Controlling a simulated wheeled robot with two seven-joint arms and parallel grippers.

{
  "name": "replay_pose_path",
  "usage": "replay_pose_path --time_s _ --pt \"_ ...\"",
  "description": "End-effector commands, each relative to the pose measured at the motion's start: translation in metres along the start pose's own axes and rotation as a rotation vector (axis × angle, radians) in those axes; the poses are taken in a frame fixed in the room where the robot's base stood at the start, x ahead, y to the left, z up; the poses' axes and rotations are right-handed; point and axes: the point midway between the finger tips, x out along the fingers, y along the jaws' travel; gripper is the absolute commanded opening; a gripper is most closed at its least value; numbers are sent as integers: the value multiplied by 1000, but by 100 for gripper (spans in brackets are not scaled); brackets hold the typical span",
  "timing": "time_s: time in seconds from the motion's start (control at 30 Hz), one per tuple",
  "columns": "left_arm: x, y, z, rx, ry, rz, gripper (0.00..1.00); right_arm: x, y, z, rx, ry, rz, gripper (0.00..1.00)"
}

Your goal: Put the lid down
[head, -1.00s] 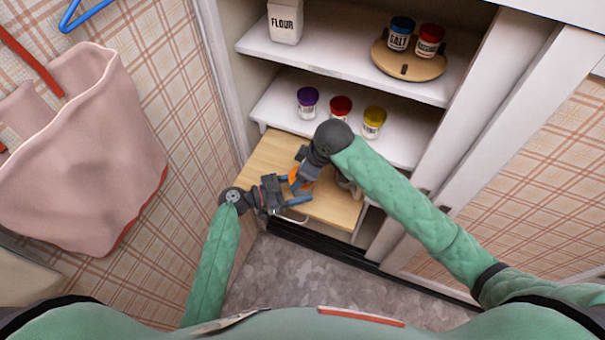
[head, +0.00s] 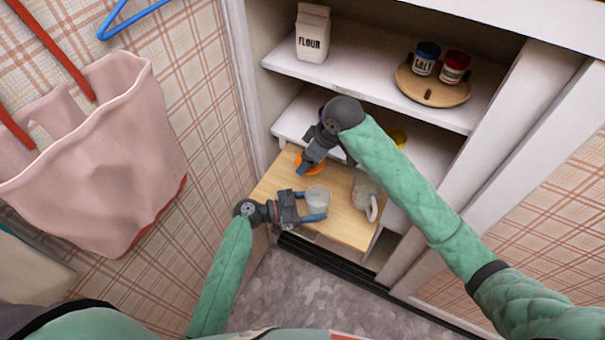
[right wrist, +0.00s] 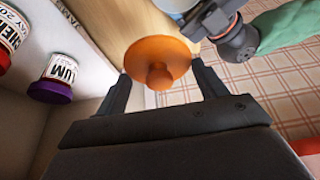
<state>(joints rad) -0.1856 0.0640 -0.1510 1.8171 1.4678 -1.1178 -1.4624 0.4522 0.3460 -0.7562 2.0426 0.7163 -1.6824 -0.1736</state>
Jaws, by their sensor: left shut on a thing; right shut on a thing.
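The orange lid (head: 313,161) with a round knob shows over the far left part of the wooden pull-out board (head: 345,228). My right gripper (head: 302,167) is shut on it. In the right wrist view the lid (right wrist: 150,55) sits between the two fingertips (right wrist: 160,80), knob towards the camera. I cannot tell whether the lid touches the board. My left gripper (head: 320,203) is shut on a pale, see-through jar (head: 317,197), which has an open top. The jar is nearer to me than the lid and apart from it. Part of the lid is hidden by my right gripper.
A grey-white mug (head: 366,192) stands on the board's right side, close to my right forearm. The shelf above holds spice jars, one purple-lidded (right wrist: 50,88). Higher up are a flour carton (head: 312,35) and a round wooden tray (head: 437,92) with two jars.

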Motion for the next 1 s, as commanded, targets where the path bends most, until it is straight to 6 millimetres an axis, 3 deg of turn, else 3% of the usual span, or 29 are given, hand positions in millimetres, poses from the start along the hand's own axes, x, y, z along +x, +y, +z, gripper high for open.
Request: replay_pose_path --time_s 0.2,0.4,0.8,1.0 --pt "0 0 0 0 0 0 49 45 35 -31 2 -3 0 49" --pt "0 0 0 0 0 0 49 65 48 -42 -1 -6 1 49" --pt "0 0 0 0 0 0 49 116 48 -21 1 -6 0 49" --pt "0 0 0 0 0 0 49 130 49 -16 0 -5 2 49"
